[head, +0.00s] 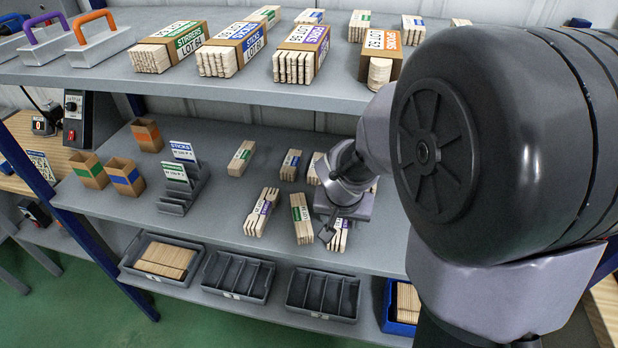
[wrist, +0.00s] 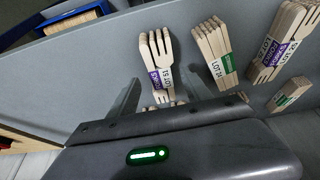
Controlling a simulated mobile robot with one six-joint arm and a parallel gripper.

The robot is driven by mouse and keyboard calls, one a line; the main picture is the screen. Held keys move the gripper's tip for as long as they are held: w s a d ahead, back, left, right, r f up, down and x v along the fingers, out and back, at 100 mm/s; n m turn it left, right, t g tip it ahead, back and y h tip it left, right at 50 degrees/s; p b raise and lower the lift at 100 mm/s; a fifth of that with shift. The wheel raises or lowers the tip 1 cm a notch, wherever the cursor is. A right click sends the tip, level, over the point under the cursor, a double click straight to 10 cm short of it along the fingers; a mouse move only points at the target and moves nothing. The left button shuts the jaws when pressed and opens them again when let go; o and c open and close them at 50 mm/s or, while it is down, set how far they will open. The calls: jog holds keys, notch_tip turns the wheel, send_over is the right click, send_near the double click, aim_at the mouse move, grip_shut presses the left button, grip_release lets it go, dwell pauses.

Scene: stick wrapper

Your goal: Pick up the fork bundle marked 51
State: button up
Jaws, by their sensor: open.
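The fork bundle marked 51 (wrist: 157,62), pale wood with a purple and white band reading LOT 51, lies on the grey shelf in the wrist view, tines pointing away from my gripper (wrist: 160,92). My gripper is open, with one finger to each side of the bundle's near end; whether they touch it I cannot tell. My palm hides the near end. In the head view, my gripper (head: 330,226) hangs over the front part of the middle shelf, and the bundle (head: 341,240) shows partly below it.
A green-labelled bundle (wrist: 214,50) lies close to the right of the 51 bundle, with another purple-labelled fork bundle (wrist: 282,45) beyond. Smaller bundles (head: 291,162) lie behind. A grey card rack (head: 180,195) stands left. The upper shelf (head: 180,86) overhangs the back.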

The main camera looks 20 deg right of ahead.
aim_at(342, 221)
jog(key=b+x, duration=0.1)
jog(key=x, duration=0.2)
jog(key=shift+w+f, duration=0.2)
jog(key=shift+r, duration=0.1)
jog(key=shift+c, duration=0.3)
grip_shut()
jog(key=shift+r, duration=0.1)
